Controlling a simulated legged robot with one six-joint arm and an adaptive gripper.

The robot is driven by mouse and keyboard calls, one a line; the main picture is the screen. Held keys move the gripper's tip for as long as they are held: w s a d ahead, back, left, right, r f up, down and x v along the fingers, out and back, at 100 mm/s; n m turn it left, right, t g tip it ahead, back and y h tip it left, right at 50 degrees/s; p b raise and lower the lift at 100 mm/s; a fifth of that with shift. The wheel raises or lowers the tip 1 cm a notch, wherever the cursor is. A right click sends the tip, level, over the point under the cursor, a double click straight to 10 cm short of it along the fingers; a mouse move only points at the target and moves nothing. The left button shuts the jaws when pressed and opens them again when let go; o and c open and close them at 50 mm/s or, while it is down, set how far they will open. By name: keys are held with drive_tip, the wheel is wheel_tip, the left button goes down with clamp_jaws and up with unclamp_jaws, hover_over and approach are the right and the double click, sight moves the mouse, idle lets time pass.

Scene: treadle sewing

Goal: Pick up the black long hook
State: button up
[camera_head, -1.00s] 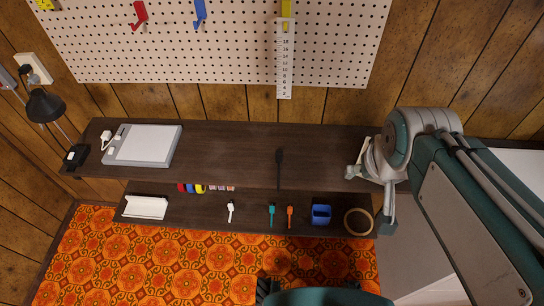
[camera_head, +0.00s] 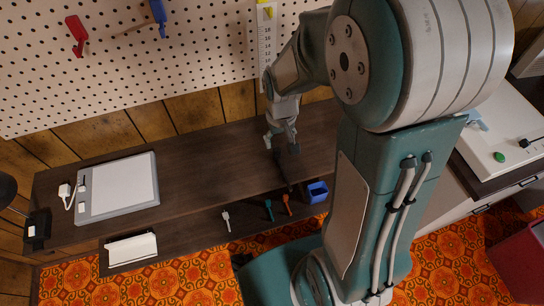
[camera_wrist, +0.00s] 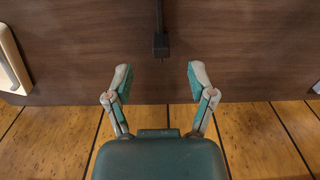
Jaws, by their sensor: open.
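The black long hook (camera_head: 284,172) lies on the dark wooden desk top, its thin shaft running toward the front edge. In the wrist view its blocky black end (camera_wrist: 160,44) shows just beyond the fingertips, centred between them, with the shaft running out of the top of the picture. My gripper (camera_head: 280,140) is above the desk near the back end of the hook. In the wrist view my gripper (camera_wrist: 158,78) is open, its two fingers apart with nothing between them. The head view shows the hook partly hidden near the gripper.
A white tablet (camera_head: 120,187) lies on the desk at left. A lower shelf holds white (camera_head: 227,220), teal (camera_head: 268,210) and orange (camera_head: 286,204) hooks and a blue cup (camera_head: 317,192). The pegboard (camera_head: 150,60) stands behind the desk. The desk between tablet and gripper is clear.

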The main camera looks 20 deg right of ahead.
sight(275, 151)
drive_tip(key=shift+d+f, duration=0.25)
drive_tip(key=shift+f, duration=0.4)
drive_tip(key=shift+d+f, duration=0.25)
drive_tip(key=shift+f, duration=0.35)
drive_tip(key=f, duration=0.1)
drive_tip(key=a+f, duration=0.1)
drive_tip(key=f, duration=0.1)
drive_tip(key=w+a+f, duration=0.1)
drive_tip(key=shift+f, duration=0.3)
drive_tip(key=shift+d+f, duration=0.2)
drive_tip(key=shift+f, duration=0.15)
drive_tip(key=shift+d+f, duration=0.15)
drive_tip(key=shift+d, duration=0.35)
drive_tip(key=shift+a, duration=0.15)
drive_tip(key=c, duration=0.8)
drive_tip(key=shift+a, duration=0.3)
drive_tip(key=shift+c, duration=0.8)
